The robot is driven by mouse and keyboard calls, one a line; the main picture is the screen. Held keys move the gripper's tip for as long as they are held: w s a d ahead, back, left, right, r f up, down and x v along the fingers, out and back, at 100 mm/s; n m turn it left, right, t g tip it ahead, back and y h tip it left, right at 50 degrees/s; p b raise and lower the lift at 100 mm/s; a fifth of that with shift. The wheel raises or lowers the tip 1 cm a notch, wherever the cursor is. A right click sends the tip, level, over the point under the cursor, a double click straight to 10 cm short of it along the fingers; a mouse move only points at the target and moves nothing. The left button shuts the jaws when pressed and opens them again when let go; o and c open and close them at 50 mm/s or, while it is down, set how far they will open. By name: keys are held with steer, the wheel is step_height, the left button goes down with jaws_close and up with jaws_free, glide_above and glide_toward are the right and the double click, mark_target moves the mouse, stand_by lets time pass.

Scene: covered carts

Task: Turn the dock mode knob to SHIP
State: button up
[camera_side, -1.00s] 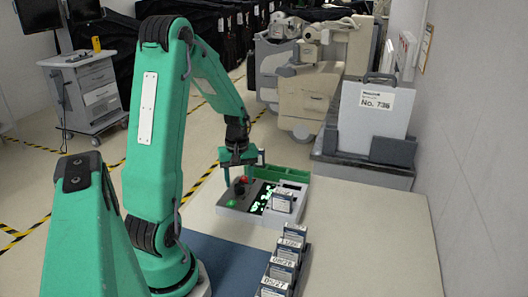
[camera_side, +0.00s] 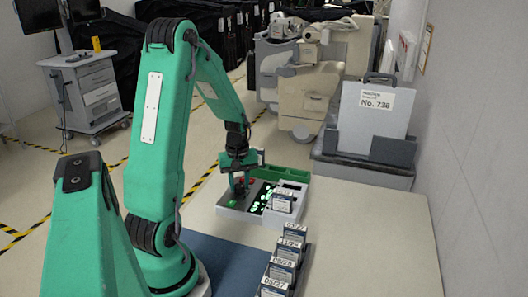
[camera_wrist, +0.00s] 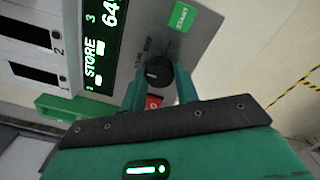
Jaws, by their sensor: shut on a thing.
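The dock (camera_side: 236,214) is a grey console at the table's far edge, with a lit green display (camera_wrist: 100,45) whose visible text includes "STORE". Its black round mode knob (camera_wrist: 157,72) sits between the fingers in the wrist view, beside small printed labels that look like STORE and SHIP. The knob's pointer direction is hard to make out. My gripper (camera_wrist: 160,85) is shut on the knob, one finger at each side. In the side view my gripper (camera_side: 240,188) is down at the dock and hides the knob.
A green START button (camera_wrist: 182,16) and a red button (camera_wrist: 153,102) lie close to the knob. Numbered slots (camera_wrist: 35,52) are beside the display. Several labelled cassettes (camera_side: 283,262) stand in a row on the table. The right of the table is clear.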

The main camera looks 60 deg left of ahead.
mark_target(240, 185)
steer(key=shift+m, duration=0.4)
steer(key=m, duration=0.4)
steer(key=shift+m, duration=2)
steer(key=o, duration=1)
steer(key=shift+r, duration=0.2)
steer(key=shift+r, duration=3.75)
